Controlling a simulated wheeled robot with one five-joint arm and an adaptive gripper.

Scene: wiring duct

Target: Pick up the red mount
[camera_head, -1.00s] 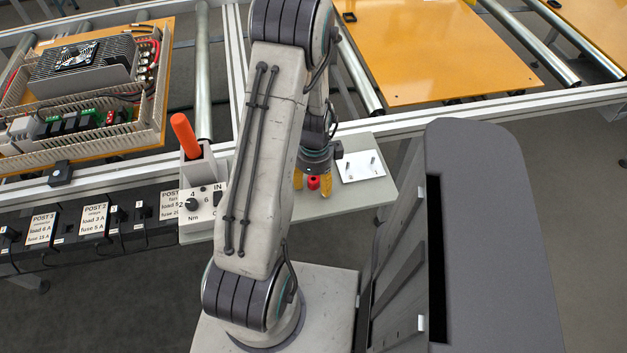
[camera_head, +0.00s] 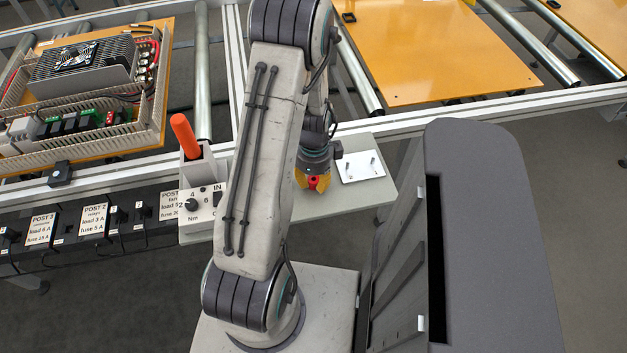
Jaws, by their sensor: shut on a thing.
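The red mount (camera_head: 313,181) is a small red piece between the yellow fingertips of my gripper (camera_head: 313,184). My gripper points down over the light grey shelf (camera_head: 368,204), and its fingers are closed on the mount. The fingers hide part of the mount. I cannot tell whether the mount touches the shelf or is just above it.
A white plate with two pins (camera_head: 360,166) lies right of my gripper. A grey box with a dial (camera_head: 203,208) and an orange-handled tool in a holder (camera_head: 185,137) stand to the left. The conveyor rail (camera_head: 480,112) runs behind the shelf.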

